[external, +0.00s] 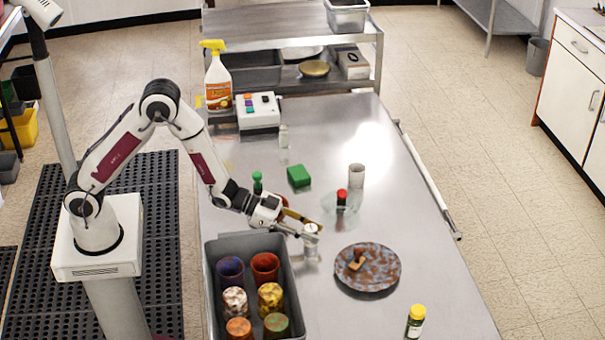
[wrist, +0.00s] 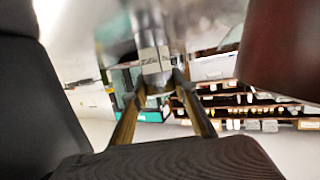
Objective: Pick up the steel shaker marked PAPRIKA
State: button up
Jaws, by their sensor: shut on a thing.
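A steel shaker (external: 312,241) stands upright at my gripper, right of the grey bin, on or just above the steel table. My gripper (external: 315,233) is shut on the shaker, its fingers on either side of it. In the wrist view the shaker (wrist: 150,35) is between the two fingertips (wrist: 158,82). A pale label (wrist: 154,60) faces the camera there, but its marking is too blurred to read. I cannot tell whether the base of the shaker touches the table.
A grey bin (external: 212,285) with several patterned cups is left of the shaker. A mottled plate (external: 385,278) is at right. A red-capped bottle (external: 341,198), a white cup (external: 356,176) and a green block (external: 299,176) are behind. A yellow-capped jar (external: 416,322) is in front.

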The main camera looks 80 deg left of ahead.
jog(key=shift+r, duration=0.2)
jog(key=shift+r, duration=4.85)
